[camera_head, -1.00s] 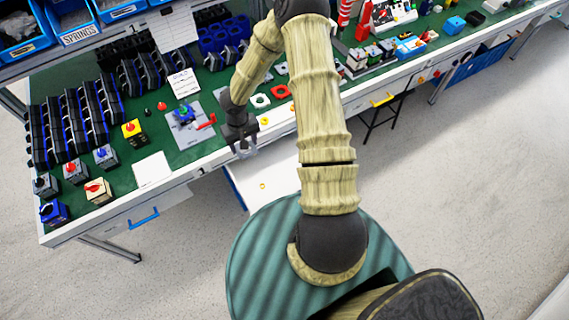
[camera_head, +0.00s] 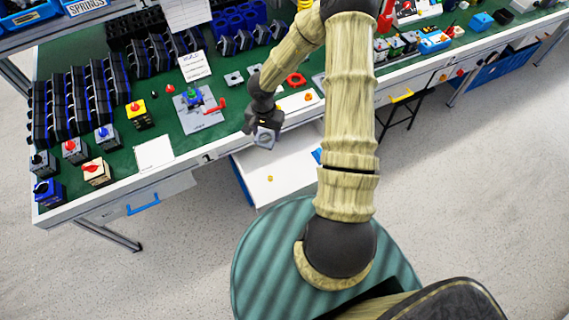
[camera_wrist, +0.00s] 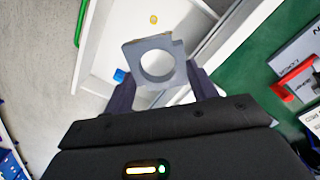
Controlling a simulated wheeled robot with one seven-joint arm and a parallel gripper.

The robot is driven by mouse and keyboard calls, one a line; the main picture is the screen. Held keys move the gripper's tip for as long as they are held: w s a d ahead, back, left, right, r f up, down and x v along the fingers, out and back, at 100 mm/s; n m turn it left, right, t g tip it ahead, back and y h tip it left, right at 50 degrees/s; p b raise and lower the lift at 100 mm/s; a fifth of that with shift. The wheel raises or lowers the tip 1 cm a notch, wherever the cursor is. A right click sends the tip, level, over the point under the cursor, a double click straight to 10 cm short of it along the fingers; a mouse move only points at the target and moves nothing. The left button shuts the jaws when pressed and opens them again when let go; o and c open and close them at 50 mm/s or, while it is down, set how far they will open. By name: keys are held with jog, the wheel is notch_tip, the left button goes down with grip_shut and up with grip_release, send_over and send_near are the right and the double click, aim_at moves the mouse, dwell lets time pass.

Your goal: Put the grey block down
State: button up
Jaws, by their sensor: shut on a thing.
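My gripper (camera_head: 262,128) is shut on the grey block (camera_head: 264,138), at the front edge of the green-topped bench. In the wrist view the grey block (camera_wrist: 130,62) is a squarish plate with a round hole, held between my two dark fingers (camera_wrist: 160,92). It hangs above an open white drawer (camera_wrist: 95,50) below the bench top and appears clear of any surface.
The green bench top (camera_head: 130,178) carries a grey fixture (camera_head: 198,108) with a red clamp lever, a white paper (camera_head: 155,152), several switches at left and a red ring (camera_head: 296,79). A yellow piece (camera_head: 270,178) lies in the drawer. A blue piece (camera_wrist: 119,75) also shows there.

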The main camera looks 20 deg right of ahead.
jog(key=s+d+f+m+b, duration=0.1)
jog(key=d+f+m+b, duration=0.6)
jog(key=m+b, duration=1.65)
jog(key=m, duration=0.4)
send_over(298, 170)
notch_tip(298, 170, down, 8)
jog(key=shift+f+n, duration=0.15)
jog(key=shift+n, duration=0.1)
notch_tip(298, 170, down, 5)
jog(key=shift+r+b, duration=0.1)
jog(key=shift+b, duration=0.8)
notch_tip(298, 170, down, 5)
jog(key=shift+f+b, duration=0.1)
jog(key=shift+b, duration=1.05)
